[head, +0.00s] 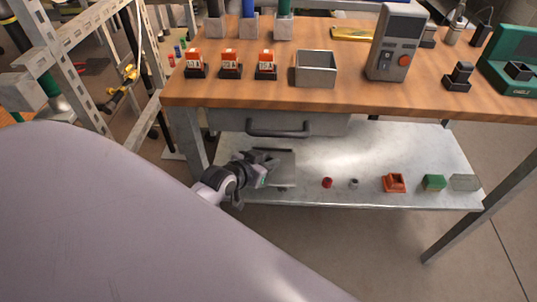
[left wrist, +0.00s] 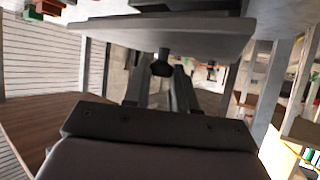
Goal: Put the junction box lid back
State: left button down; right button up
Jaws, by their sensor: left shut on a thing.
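A grey flat lid (head: 284,167) is at the left end of the lower shelf in the head view. My left gripper (head: 262,174) is at its left side. In the left wrist view the lid (left wrist: 200,38) fills the top as a grey plate with a dark knob (left wrist: 162,66), and the left gripper (left wrist: 160,82) is shut on it around the knob. I cannot tell whether the lid touches the shelf. A grey open-topped box (head: 316,72), which looks like the junction box, stands on the wooden tabletop. My right gripper is not in view.
The wooden workbench (head: 340,95) has a drawer with a dark handle (head: 278,131) above the metal shelf (head: 330,155). Red, grey and green small parts stand along the shelf's right. Orange-labelled blocks (head: 231,64) and a grey device (head: 397,45) flank the box.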

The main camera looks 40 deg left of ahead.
pick_arm(q)
jog(key=w+a, duration=0.2)
jog(key=w, duration=0.1)
jog(key=w+a+b, duration=0.1)
jog(key=w, duration=0.1)
jog(key=f, duration=0.1)
jog(key=f+b, duration=0.1)
jog(key=f, duration=0.1)
jog(key=shift+w+a+b, duration=0.3)
jog(key=shift+w+b, duration=0.05)
jog(key=shift+f, duration=0.2)
jog(key=shift+f, duration=0.1)
jog(key=shift+f+b, duration=0.35)
jog(key=shift+f, duration=0.05)
jog(key=c, duration=0.9)
grip_release()
